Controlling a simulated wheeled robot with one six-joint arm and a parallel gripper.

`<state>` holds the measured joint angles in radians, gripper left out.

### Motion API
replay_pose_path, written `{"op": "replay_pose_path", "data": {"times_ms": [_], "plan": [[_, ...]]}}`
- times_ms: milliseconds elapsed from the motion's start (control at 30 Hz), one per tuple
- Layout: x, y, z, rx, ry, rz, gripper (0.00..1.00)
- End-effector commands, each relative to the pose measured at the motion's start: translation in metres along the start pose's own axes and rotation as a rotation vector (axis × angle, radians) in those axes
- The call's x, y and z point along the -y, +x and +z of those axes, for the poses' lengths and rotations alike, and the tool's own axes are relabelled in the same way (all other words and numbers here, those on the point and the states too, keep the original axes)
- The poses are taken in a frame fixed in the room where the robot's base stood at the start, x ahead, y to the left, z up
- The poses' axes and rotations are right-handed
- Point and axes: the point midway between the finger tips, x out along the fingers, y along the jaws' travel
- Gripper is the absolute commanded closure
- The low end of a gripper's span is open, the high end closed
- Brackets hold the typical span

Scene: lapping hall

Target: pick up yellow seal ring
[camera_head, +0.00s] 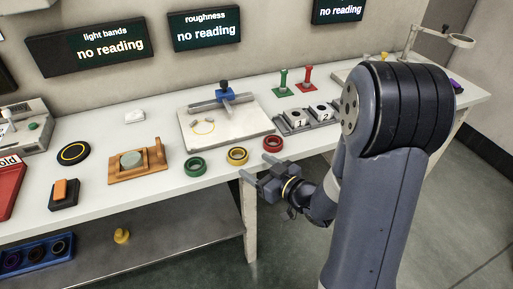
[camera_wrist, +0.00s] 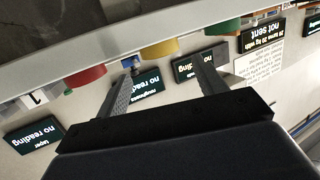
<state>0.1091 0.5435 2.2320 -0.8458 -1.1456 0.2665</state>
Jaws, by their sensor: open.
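The yellow seal ring (camera_head: 237,156) lies flat on the white bench near its front edge, between a green ring (camera_head: 195,167) and a red ring (camera_head: 272,144). My gripper (camera_head: 258,169) is open and empty, just off the bench's front edge, in front of the yellow and red rings and apart from them. In the wrist view, which is upside down, the yellow ring (camera_wrist: 158,48) shows edge-on between the directions of my two open fingers (camera_wrist: 163,68). The red ring (camera_wrist: 85,76) is to its left and the green ring (camera_wrist: 217,28) to its right.
Behind the rings is a pale plate (camera_head: 228,130) with a blue-clamped bar. A wooden fixture (camera_head: 138,165) stands left and numbered blocks (camera_head: 308,118) stand right. A lower shelf (camera_head: 170,226) holds a yellow object (camera_head: 121,235). The floor right of the bench is clear.

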Motion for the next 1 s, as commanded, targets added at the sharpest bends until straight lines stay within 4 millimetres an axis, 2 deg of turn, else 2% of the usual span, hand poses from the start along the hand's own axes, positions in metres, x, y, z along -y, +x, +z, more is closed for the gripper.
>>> {"op": "replay_pose_path", "data": {"times_ms": [133,400,567,800,1000], "plan": [[0.004,0.01,0.001,-0.021,0.006,-0.023,0.33],[0.004,0.05,-0.001,-0.02,0.005,-0.022,0.33],[0.004,0.061,-0.001,-0.02,0.006,-0.019,0.33],[0.005,0.096,-0.003,-0.019,0.006,-0.02,0.33],[0.005,0.109,-0.003,-0.02,0.006,-0.018,0.33]]}}
